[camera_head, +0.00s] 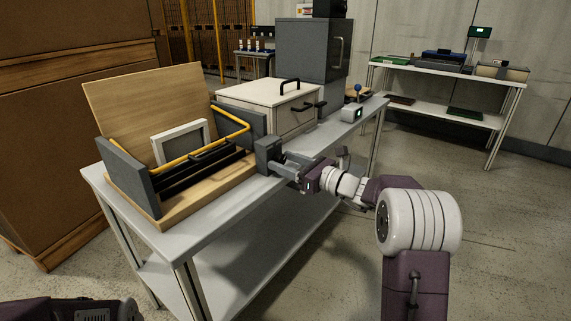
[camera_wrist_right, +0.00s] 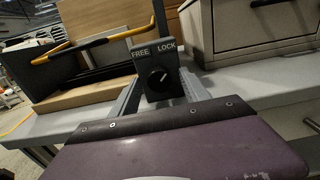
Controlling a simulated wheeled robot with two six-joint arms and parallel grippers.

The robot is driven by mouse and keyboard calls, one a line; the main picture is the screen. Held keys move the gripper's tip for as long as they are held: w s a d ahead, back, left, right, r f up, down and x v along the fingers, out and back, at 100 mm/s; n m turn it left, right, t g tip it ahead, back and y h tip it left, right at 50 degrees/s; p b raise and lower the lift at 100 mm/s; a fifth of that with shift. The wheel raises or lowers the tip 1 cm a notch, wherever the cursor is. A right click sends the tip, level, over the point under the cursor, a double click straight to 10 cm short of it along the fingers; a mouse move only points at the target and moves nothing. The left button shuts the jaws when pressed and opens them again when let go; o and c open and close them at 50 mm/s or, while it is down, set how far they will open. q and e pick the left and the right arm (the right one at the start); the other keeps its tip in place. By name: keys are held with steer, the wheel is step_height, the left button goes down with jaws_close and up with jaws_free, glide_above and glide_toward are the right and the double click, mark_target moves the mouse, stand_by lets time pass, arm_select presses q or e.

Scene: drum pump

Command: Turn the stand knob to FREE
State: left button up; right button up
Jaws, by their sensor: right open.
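The stand knob (camera_wrist_right: 159,77) is a round black knob on a dark grey box, below the labels FREE at left and LOCK at right. Its white mark points up and to the right, toward the LOCK side. In the head view the box (camera_head: 267,154) sits at the right end of the wooden stand, and the knob face is hidden. My right gripper (camera_head: 281,163) is open in front of the box. In the right wrist view its grey fingers (camera_wrist_right: 160,92) appear on either side of the knob; contact cannot be told.
The wooden stand (camera_head: 178,216) with yellow bar (camera_head: 226,138) and framed panel (camera_head: 160,148) stands on the grey table (camera_head: 246,219). A white case (camera_head: 262,96) with black handles is behind the box. A small grey device (camera_head: 352,114) stands farther right. Floor at right is clear.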

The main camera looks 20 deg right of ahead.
jaws_close()
steer(key=shift+f+n+b, duration=0.2)
steer(key=shift+n+b, duration=0.4)
steer(key=shift+b, duration=0.25)
steer(key=n+b, duration=1.1)
steer(key=b, duration=0.1)
steer(key=shift+n, duration=0.3)
steer(key=shift+d+n+b, duration=0.1)
steer(key=shift+n+b, duration=0.85)
steer(key=shift+n, duration=0.25)
steer(key=shift+r+n+b, duration=0.2)
steer(key=shift+n+b, duration=0.75)
steer(key=shift+n, duration=0.35)
jaws_free()
